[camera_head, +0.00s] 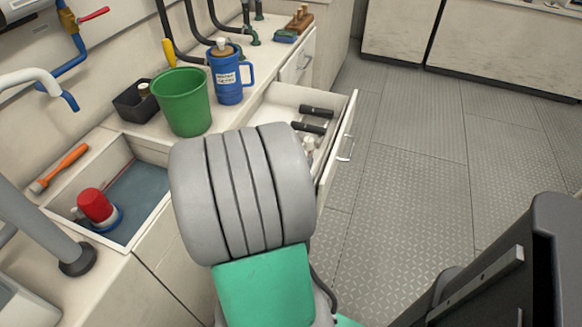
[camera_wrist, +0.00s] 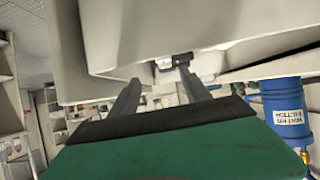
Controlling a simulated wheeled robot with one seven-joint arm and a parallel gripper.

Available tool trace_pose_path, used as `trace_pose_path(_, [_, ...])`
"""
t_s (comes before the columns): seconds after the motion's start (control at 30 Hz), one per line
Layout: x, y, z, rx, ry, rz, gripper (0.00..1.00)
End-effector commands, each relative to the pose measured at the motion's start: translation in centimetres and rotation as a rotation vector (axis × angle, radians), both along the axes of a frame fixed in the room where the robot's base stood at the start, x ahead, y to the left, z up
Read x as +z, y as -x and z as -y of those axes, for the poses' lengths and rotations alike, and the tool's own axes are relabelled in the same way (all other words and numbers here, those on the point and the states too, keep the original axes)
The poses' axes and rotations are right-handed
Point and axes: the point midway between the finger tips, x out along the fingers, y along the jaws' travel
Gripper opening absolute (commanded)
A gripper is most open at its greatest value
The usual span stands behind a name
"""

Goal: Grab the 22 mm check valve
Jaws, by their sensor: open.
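I cannot pick out the 22 mm check valve with certainty. In the head view, the open drawer (camera_head: 338,125) holds dark cylinders (camera_head: 309,127) and a small pale fitting (camera_head: 308,146), partly hidden behind my arm. I cannot tell whether that fitting is the valve. My gripper (camera_wrist: 158,74) shows in the wrist view with its two fingers apart and nothing clearly held between them. A small dark and pale piece (camera_wrist: 170,62) appears near the right fingertip; I cannot tell whether they touch. In the head view my arm hides the gripper.
A green bucket (camera_head: 181,101), blue jug (camera_head: 228,78) and black box (camera_head: 134,103) stand on the counter. A recessed bin (camera_head: 150,149) at left holds a red-capped item (camera_head: 95,206). An orange-handled tool (camera_head: 62,166) lies at its edge. The floor (camera_head: 415,150) at right is clear.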

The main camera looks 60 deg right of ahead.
Motion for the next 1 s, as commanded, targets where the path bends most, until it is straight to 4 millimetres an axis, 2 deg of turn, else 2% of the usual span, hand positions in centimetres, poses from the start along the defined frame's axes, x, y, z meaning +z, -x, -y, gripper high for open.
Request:
trace_pose_path(0.03, [-1.1, 0.0, 0.0, 0.0, 0.0, 0.0, 0.56])
trace_pose_path(0.17, [-1.8, 0.0, 0.2, -0.001, 0.0, 0.0, 0.56])
trace_pose_path(0.47, [-4.1, -0.7, 3.7, -0.001, -0.003, -0.001, 0.56])
trace_pose_path(0.6, [-5.3, -1.2, 5.8, -0.001, -0.001, -0.001, 0.56])
trace_pose_path(0.7, [-5.6, -1.3, 6.5, 0.001, -0.001, 0.0, 0.56])
trace_pose_path(0.9, [-5.5, -1.4, 6.6, 0.002, 0.0, 0.0, 0.56])
trace_pose_path(1.0, [-5.5, -1.4, 6.6, 0.002, 0.0, 0.0, 0.47])
